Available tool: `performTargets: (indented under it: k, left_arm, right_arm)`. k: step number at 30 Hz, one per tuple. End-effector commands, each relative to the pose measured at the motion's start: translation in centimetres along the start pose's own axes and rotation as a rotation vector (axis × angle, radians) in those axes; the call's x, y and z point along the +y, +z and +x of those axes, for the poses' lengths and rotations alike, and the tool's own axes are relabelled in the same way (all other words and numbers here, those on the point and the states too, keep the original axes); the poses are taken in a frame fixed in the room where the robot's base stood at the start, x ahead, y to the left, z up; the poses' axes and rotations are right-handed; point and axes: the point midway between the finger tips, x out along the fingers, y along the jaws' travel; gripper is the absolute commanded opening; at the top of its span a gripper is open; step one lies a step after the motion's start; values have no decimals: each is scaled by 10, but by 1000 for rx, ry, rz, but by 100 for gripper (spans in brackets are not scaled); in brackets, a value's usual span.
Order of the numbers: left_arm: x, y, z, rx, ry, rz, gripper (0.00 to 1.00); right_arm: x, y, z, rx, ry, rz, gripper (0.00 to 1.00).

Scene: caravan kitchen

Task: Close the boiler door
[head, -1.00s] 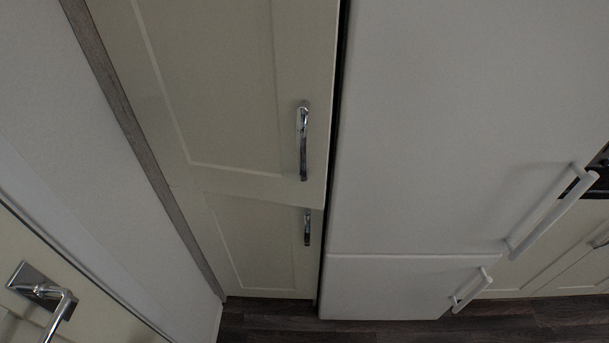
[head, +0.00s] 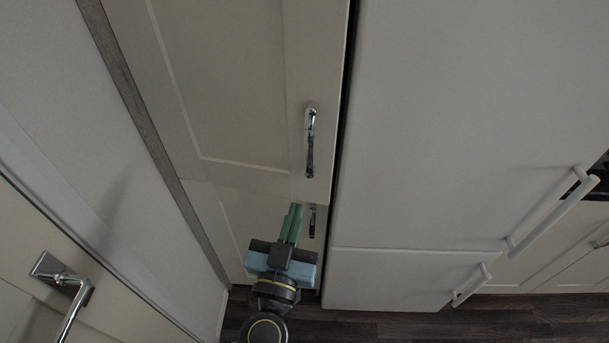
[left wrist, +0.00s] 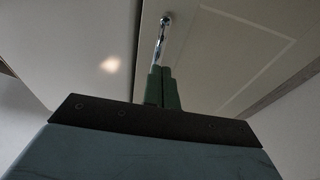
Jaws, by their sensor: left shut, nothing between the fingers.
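The tall cream cupboard has an upper door (head: 225,75) with a chrome vertical handle (head: 310,142). I take it to be the boiler door, though no label shows. It looks flush or nearly flush with the cupboard front; a small gap cannot be ruled out. A lower cream door (head: 225,210) has its own chrome handle, partly hidden by my gripper. My left gripper (head: 292,224) points up at the lower part of the cupboard, green fingers together and empty. In the left wrist view the fingertips (left wrist: 161,88) show just below a chrome handle (left wrist: 161,40); contact cannot be told.
A white fridge-freezer (head: 450,110) with white bar handles stands right of the cupboard. A cream door with a chrome lever handle (head: 62,280) is at the lower left. Dark wooden floor (head: 400,325) is free below.

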Motion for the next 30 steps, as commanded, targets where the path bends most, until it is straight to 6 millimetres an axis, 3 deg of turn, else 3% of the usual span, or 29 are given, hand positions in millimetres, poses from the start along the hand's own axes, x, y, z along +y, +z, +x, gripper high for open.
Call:
performTargets:
  k: [6, 12, 30]
  left_arm:
    - [0, -1, 48, 3, 0, 1, 0]
    - [0, 1, 74, 1, 0, 2, 0]
    - [-6, 0, 89, -1, -31, 5, 0]
  right_arm:
    - [0, 0, -3, -1, 0, 0, 38]
    - [0, 0, -2, -1, 0, 0, 38]
    - [0, -1, -6, 2, 1, 0, 38]
